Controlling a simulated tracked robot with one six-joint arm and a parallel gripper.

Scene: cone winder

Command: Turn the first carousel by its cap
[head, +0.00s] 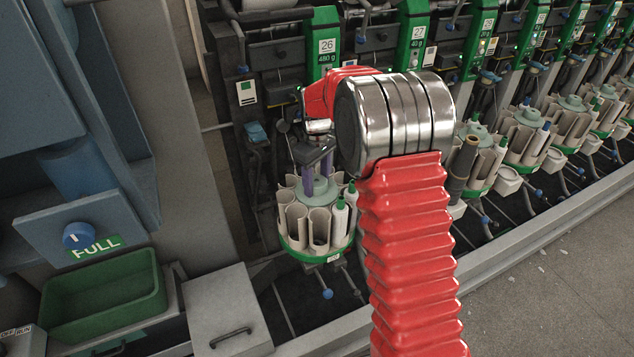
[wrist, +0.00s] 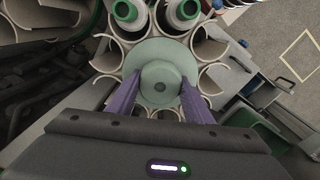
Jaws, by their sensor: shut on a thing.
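The first carousel (head: 297,222) stands below the station marked 26 in the head view, with a ring of beige pockets on a green base. Its pale green cap (wrist: 160,84) is round and fills the middle of the wrist view, on a wider disc. My gripper (wrist: 160,90) has its purple fingers on both sides of the cap and is shut on it. In the head view my gripper (head: 319,180) points down at the carousel's centre, and the cap is mostly hidden there. White, green-topped bobbins (head: 340,217) stand in pockets at the carousel's right; others look empty.
More carousels (head: 525,140) stand in a row to the right. A dark bobbin (head: 462,165) stands at the neighbouring carousel. A green bin (head: 105,298) is at the lower left under a FULL sign (head: 95,246). Open floor (head: 560,270) lies at the lower right.

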